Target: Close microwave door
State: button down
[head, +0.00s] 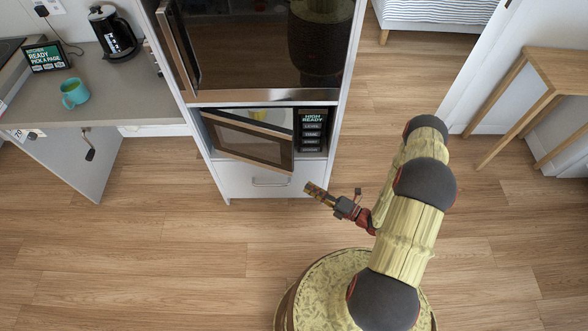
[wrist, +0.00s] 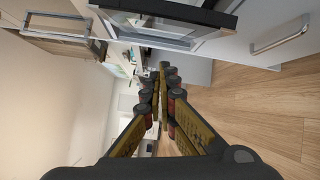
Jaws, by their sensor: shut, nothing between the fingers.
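The microwave (head: 312,131) is built into a tall white cabinet, below a larger oven. Its door (head: 247,138) stands partly open, hinged at the left, with its free right edge swung out toward me. Part of the lit interior shows above the door. My gripper (head: 309,187) is shut and empty, in front of the cabinet's drawer, to the lower right of the door's free edge and apart from it. In the wrist view, my gripper's fingers (wrist: 163,75) point forward, and the microwave door (wrist: 215,20) crosses the top of the picture.
A drawer with a bar handle (head: 270,182) is below the microwave. The oven (head: 262,45) is above it. A counter (head: 120,90) with a teal mug (head: 74,93) and a kettle (head: 115,35) is at left. A wooden table (head: 555,75) stands at right. The floor around my gripper is clear.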

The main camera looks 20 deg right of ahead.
jog(key=w+a+m+b, duration=0.2)
jog(key=w+a, duration=0.1)
jog(key=w, duration=0.8)
jog(key=shift+a+m, duration=0.25)
jog(key=shift+m, duration=0.05)
dwell(0.7)
jog(key=shift+w, duration=0.1)
jog(key=w+d+n+g+y+b, duration=0.1)
jog(key=w+d+b, duration=0.3)
jog(key=w+d, duration=0.2)
jog(key=shift+w, duration=1.15)
jog(key=shift+s, duration=0.1)
